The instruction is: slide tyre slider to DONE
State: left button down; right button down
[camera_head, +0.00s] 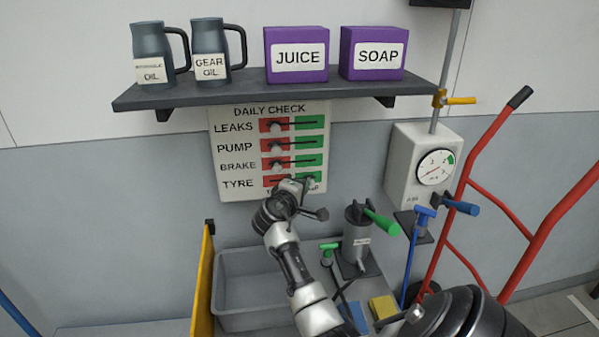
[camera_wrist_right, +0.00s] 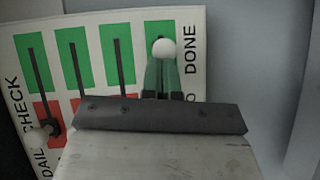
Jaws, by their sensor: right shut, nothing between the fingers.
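The DAILY CHECK board (camera_head: 219,160) hangs on the wall, with a slot running from red to green for each row. In the right wrist view, the white tyre slider knob (camera_wrist_right: 164,48) is in the green part of its slot, beside the word DONE (camera_wrist_right: 190,49). My right gripper (camera_head: 303,182) is at the tyre row. Its shut, empty fingertips (camera_wrist_right: 160,70) are right against or very near the knob, on its red side; I cannot tell if they touch. My gripper partly hides the tyre row in the head view. My left gripper is not in view.
The leaks knob (camera_head: 276,127), pump knob (camera_head: 276,145) and brake knob (camera_head: 274,163) are in red just above. A shelf (camera_head: 240,96) juts out over the board. Below are a grey bin (camera_head: 240,318) and a green-handled pump (camera_head: 357,235).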

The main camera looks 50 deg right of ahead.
jog(key=b+v, duration=0.2)
jog(key=v, duration=0.8)
jog(key=shift+a, duration=0.35)
